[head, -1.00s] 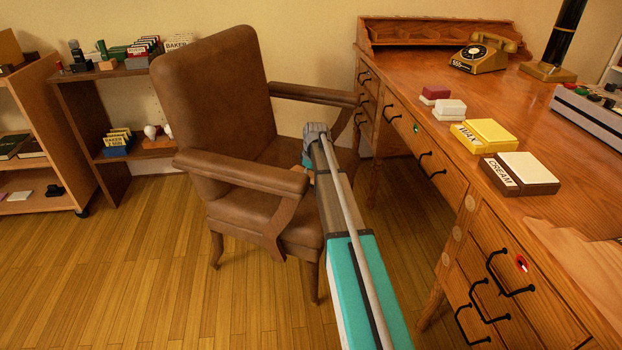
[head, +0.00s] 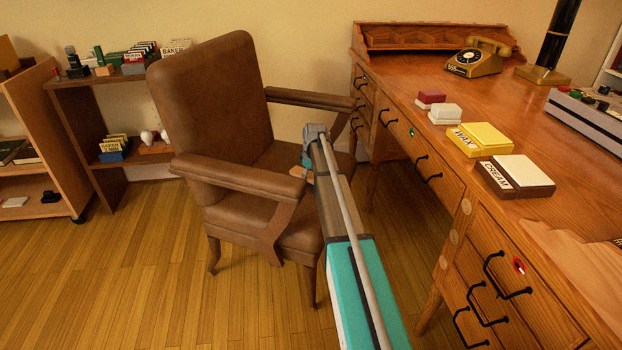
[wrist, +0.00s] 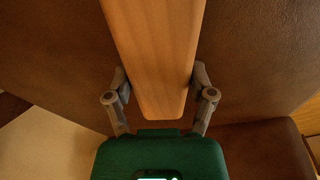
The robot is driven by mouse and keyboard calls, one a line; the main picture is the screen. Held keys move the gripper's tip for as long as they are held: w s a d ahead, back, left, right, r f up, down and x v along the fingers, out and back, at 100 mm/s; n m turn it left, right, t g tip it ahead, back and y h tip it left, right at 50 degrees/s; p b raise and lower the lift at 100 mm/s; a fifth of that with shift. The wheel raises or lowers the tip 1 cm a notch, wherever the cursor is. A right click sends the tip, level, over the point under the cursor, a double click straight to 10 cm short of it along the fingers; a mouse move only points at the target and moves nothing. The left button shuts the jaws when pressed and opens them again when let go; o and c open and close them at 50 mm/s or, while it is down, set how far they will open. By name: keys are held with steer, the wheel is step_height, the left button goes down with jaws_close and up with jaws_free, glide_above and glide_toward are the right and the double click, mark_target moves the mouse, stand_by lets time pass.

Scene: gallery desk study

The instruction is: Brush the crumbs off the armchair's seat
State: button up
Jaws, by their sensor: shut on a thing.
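The brown leather armchair (head: 212,95) stands left of the desk, facing right in the head view. Its seat (head: 280,155) is partly hidden by the near armrest and my arm. My gripper (wrist: 160,78) is shut on a light wooden piece (wrist: 155,45), probably the brush's wooden back or handle. Brown leather lies behind that piece in the wrist view. In the head view my gripper is over the seat area, mostly hidden by my own arm. No bristles or crumbs can be made out, and I cannot tell whether the brush touches the seat.
The near armrest (head: 240,178) and far armrest (head: 310,98) flank the seat. The wooden desk (head: 445,95) stands close on the right, with a telephone (head: 478,58) and boxes on it. Shelves (head: 95,95) stand at the left. The floor (head: 130,290) in front is clear.

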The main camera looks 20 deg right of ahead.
steer(key=shift+w+d+f, duration=0.1)
steer(key=shift+w+d, duration=0.3)
steer(key=shift+d, duration=0.05)
steer(key=shift+w+d, duration=0.1)
steer(key=shift+w+d, duration=1.15)
steer(key=shift+w, duration=0.1)
steer(key=shift+r, duration=0.2)
step_height(320, 180, up, 6)
steer(key=p, duration=0.6)
steer(key=shift+f, duration=0.1)
step_height(320, 180, up, 3)
steer(key=p, duration=0.3)
